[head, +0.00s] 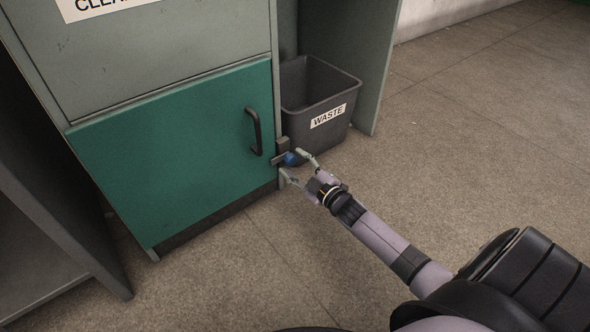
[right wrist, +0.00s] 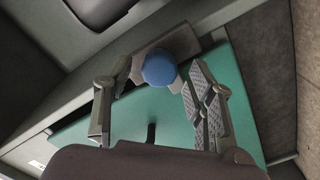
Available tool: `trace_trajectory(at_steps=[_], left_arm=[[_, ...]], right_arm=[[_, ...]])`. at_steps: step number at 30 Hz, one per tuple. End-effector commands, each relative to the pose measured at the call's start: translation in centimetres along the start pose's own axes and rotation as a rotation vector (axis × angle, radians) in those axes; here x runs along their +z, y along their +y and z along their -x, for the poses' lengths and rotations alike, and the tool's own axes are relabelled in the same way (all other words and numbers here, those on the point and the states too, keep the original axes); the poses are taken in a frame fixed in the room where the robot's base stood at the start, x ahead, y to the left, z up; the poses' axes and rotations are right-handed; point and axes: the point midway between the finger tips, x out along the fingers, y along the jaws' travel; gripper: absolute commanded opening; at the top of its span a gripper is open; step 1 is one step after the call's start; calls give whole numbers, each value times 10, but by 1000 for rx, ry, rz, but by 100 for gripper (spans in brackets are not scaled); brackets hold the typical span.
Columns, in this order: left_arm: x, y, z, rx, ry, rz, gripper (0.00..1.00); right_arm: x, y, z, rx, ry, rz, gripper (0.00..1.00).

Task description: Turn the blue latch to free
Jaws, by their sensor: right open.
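The blue latch (head: 291,158) is a round blue knob at the right edge of the green door (head: 175,150), low on the cabinet. In the right wrist view the blue latch (right wrist: 159,69) sits on a dark bar between the fingertips. My right gripper (head: 300,168) is open, with one finger on each side of the latch. It also shows in the right wrist view (right wrist: 158,95), where I see gaps beside the knob; contact cannot be told. The green door lies flush in its frame. My left gripper is not in view.
A black handle (head: 254,131) stands out from the door just left of the latch. A grey waste bin (head: 318,103) stands close behind the latch and my right gripper. The floor (head: 480,120) to the right is clear.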

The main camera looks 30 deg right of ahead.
Motion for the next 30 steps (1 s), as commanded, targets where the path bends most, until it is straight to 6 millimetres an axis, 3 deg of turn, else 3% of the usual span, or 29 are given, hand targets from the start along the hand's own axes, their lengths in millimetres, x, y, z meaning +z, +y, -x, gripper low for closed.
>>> trace_trajectory(at_steps=[11, 30], left_arm=[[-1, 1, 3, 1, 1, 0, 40], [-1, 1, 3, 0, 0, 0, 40]], right_arm=[[-1, 0, -6, 0, 0, 0, 50], [-1, 0, -6, 0, 1, 0, 8]])
